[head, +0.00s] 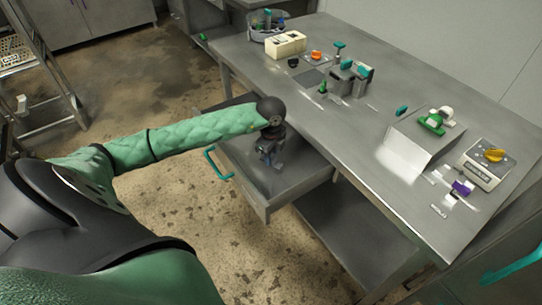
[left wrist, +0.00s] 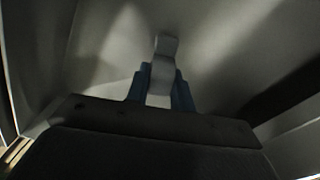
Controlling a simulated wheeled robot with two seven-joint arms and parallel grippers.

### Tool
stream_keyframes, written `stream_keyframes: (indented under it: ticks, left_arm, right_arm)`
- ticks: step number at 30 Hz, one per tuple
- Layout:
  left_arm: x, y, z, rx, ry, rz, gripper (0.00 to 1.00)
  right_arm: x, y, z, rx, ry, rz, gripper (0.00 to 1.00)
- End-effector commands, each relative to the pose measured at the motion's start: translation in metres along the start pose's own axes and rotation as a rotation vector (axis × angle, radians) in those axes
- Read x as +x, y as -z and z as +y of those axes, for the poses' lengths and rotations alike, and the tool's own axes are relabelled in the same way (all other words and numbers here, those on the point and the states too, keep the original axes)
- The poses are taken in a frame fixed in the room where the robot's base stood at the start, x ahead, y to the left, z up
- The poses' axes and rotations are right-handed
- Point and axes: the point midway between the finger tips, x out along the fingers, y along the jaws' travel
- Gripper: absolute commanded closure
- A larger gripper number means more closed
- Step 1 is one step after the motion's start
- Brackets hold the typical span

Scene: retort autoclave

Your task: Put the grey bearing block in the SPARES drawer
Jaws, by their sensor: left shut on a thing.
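My left gripper (head: 268,158) reaches down into an open drawer (head: 306,178) under the metal bench. The drawer has a teal handle (head: 216,165) on its front; I cannot read a label on it. In the left wrist view, the gripper's blue-grey fingers (left wrist: 162,92) are shut on a light grey block (left wrist: 164,50), which is dim and in shadow. I cannot tell whether the block touches the drawer floor. My right gripper is not in view.
The bench top (head: 375,135) above the drawer holds a cream box (head: 285,44), a teal-and-grey fixture (head: 345,80), a slanted panel (head: 405,150) and a device with an orange knob (head: 487,165). A lower shelf (head: 350,235) lies under the bench. A ladder-like rack (head: 45,60) stands at left.

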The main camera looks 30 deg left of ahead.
Motion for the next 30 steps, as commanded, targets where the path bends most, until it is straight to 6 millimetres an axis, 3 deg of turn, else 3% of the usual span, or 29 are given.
stream_keyframes:
  ticks: [14, 15, 17, 30]
  left_arm:
    - [0.0122, -0.0002, 0.0002, 0.0, 0.0, -0.001, 1.0]
    - [0.0111, -0.0003, 0.0002, 0.0, 0.0, -0.001, 0.69]
    - [0.0111, -0.0002, 0.0003, 0.0, 0.0, -0.001, 0.57]
    - [0.0029, -0.0003, -0.0005, 0.0, 0.002, 0.0, 0.55]
  right_arm:
    - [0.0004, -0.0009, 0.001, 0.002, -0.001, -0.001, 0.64]
    - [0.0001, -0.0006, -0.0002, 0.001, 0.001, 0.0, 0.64]
    - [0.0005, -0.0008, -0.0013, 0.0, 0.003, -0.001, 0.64]
    - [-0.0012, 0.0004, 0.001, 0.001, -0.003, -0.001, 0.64]
